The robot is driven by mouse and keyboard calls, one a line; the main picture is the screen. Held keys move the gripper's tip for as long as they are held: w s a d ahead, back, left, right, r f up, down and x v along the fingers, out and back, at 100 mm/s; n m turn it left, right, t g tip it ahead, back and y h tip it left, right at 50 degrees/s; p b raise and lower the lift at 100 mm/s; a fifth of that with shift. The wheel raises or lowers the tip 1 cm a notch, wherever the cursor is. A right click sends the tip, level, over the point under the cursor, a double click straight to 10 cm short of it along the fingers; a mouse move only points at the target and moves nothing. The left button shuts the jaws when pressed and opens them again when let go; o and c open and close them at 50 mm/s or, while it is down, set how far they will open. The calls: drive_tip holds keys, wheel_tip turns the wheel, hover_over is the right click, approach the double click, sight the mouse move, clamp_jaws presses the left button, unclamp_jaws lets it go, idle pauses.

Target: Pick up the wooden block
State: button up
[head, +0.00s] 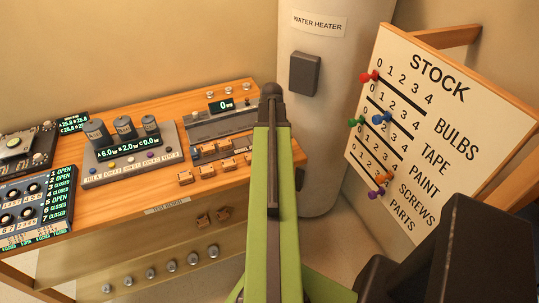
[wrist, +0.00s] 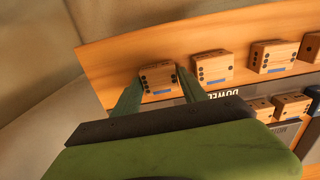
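Several small wooden blocks with black dots and blue marks stand in a row on the bench. In the wrist view, the leftmost wooden block (wrist: 158,78) lies between the two fingertips of my gripper (wrist: 159,76). The fingers are apart on either side of it, close to its sides; I cannot tell if they touch it. It sits in line with the other blocks (wrist: 212,66) and looks at rest on the bench. In the head view, the front row of blocks (head: 207,171) is left of my arm, and my fingers cannot be made out there.
The wooden bench (head: 115,205) carries a grey panel with weights (head: 131,151), a grey block rack (head: 221,124) and dark control boxes (head: 30,205). A water heater (head: 320,150) stands behind my arm. A stock pegboard (head: 440,125) is at right.

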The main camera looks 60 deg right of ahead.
drive_tip(key=c, duration=0.9)
